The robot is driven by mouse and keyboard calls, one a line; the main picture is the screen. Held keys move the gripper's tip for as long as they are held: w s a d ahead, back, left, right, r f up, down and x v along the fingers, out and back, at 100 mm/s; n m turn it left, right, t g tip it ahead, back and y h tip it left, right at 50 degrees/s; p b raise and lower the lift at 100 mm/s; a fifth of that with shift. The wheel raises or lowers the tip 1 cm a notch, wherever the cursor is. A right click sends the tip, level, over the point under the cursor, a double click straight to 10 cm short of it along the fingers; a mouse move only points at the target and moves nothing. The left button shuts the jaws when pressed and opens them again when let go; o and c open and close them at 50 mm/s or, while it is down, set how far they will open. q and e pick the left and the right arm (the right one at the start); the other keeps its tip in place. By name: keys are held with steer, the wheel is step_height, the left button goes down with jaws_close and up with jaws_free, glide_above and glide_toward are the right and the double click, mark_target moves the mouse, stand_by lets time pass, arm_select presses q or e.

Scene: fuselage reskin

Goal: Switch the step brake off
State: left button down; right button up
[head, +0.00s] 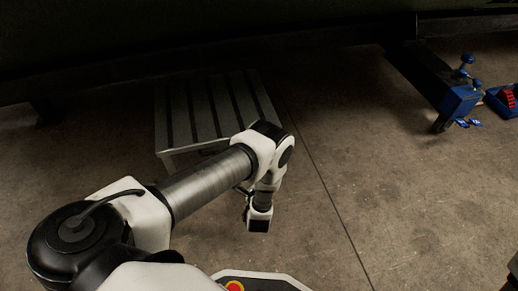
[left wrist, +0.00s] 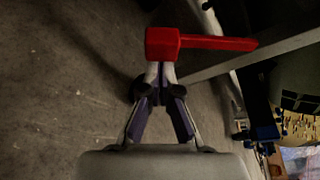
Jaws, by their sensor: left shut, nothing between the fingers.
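The step (head: 207,105) is a low, grey slatted platform on the floor in the head view, partly hidden by my left arm. In the left wrist view a red brake lever (left wrist: 215,43) has a thick block at its left end and a thin bar pointing right. My left gripper (left wrist: 160,73) is shut and empty, its fingertips right at the lower side of the red block. I cannot tell whether they touch it. A dark round part, perhaps a caster, shows behind the fingers. In the head view the left gripper's fingers are hidden beneath my wrist. My right gripper is not in view.
A blue-ended stand (head: 460,100) is on the floor at the right of the head view, beside a blue bin (head: 503,101) with red contents. A large dark body spans the top. The concrete floor (head: 370,190) right of the step is clear.

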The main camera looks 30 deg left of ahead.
arm_select(q)
steer(key=shift+s, duration=0.1)
steer(key=s+a+r+m+g+p, duration=0.1)
steer(key=s+a+r+m+p, duration=0.1)
steer(key=r+p, duration=0.4)
steer(key=shift+s+a, duration=0.5)
steer(key=shift+s, duration=0.15)
steer(key=shift+w+a+r, duration=0.1)
steer(key=shift+r, duration=0.05)
stand_by(0.5)
steer(key=shift+y, duration=0.3)
